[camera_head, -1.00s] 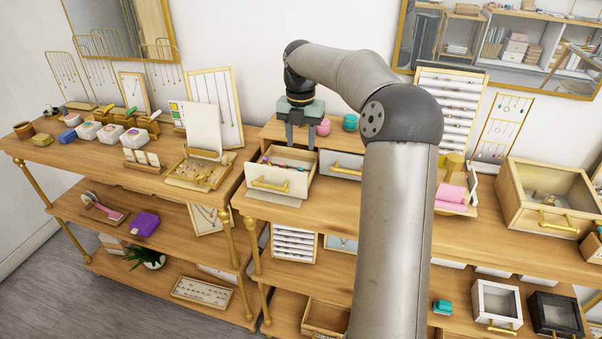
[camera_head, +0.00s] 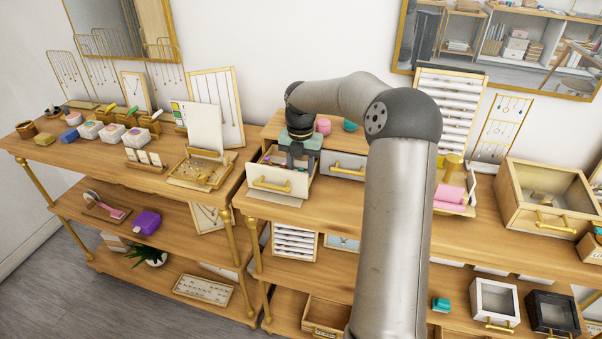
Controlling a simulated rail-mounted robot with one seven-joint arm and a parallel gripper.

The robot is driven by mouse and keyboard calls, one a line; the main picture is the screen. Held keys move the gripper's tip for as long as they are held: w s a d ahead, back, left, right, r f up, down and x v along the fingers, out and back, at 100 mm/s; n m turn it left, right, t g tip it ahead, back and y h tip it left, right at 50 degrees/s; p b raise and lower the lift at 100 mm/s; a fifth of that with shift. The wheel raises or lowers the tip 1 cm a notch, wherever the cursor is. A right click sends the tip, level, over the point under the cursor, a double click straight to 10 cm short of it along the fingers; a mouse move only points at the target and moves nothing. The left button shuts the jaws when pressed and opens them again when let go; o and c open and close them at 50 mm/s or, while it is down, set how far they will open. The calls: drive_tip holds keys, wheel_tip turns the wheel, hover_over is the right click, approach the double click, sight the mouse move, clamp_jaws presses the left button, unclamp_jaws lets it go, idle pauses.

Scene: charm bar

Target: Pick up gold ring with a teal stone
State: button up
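My gripper (camera_head: 298,160) points down into an open white drawer (camera_head: 268,181) with a gold handle, on the middle shelf unit's top. Its fingers reach down inside the drawer, near its right and back part. Small coloured items lie in the drawer, too small to make out. I cannot pick out the gold ring with a teal stone. Whether the fingers are open, shut or on something is too small to tell.
A closed white drawer (camera_head: 347,164) stands right beside the open one. A pink jar (camera_head: 323,125) and a teal jar (camera_head: 350,125) stand behind. A card stand with a tray (camera_head: 190,172) is on the left table. A glass-topped box (camera_head: 548,190) stands at the right.

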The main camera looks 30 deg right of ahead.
clamp_jaws()
